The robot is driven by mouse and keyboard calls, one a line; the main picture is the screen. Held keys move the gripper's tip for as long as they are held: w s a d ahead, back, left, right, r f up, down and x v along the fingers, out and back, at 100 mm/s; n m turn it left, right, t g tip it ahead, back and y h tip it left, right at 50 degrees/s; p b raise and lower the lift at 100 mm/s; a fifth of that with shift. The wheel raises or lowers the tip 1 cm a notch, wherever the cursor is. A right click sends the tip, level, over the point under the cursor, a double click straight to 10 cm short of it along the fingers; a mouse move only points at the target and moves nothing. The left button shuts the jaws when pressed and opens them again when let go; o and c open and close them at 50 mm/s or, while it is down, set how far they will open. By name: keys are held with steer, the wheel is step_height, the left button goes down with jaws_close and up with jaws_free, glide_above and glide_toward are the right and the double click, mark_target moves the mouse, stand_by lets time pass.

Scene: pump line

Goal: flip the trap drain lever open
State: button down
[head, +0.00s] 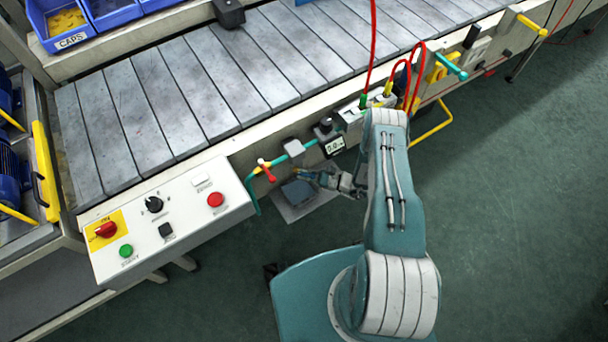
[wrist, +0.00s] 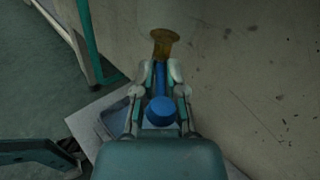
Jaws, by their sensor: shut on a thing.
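My gripper (head: 322,178) reaches left below the conveyor's front edge, seen small in the head view. In the wrist view my gripper (wrist: 161,72) is shut on a narrow blue lever (wrist: 160,110), with one finger on each side of it. The lever's broad round blue end lies between the fingers, towards the palm. Its far end runs to a brass-coloured fitting (wrist: 164,42) just beyond the fingertips, which also shows in the head view (head: 298,173). The fingers hide part of the lever. I cannot tell its exact angle.
A red-handled valve (head: 266,170) sits on the teal pipe (head: 250,191) just left of my gripper. A dark drip tray (head: 298,192) lies on a pale plate below. The control panel (head: 178,213) stands at the left. Open green floor lies at the right.

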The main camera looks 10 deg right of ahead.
steer(key=shift+w+r+n+g, duration=0.1)
steer(key=shift+w+n+g, duration=0.15)
steer(key=shift+n+g, duration=0.05)
steer(key=c, duration=0.7)
jaws_free()
steer(key=shift+a, duration=0.1)
steer(key=shift+c, duration=0.2)
steer(key=shift+a, duration=0.2)
steer(key=v, duration=1.2)
steer(key=shift+f, duration=0.3)
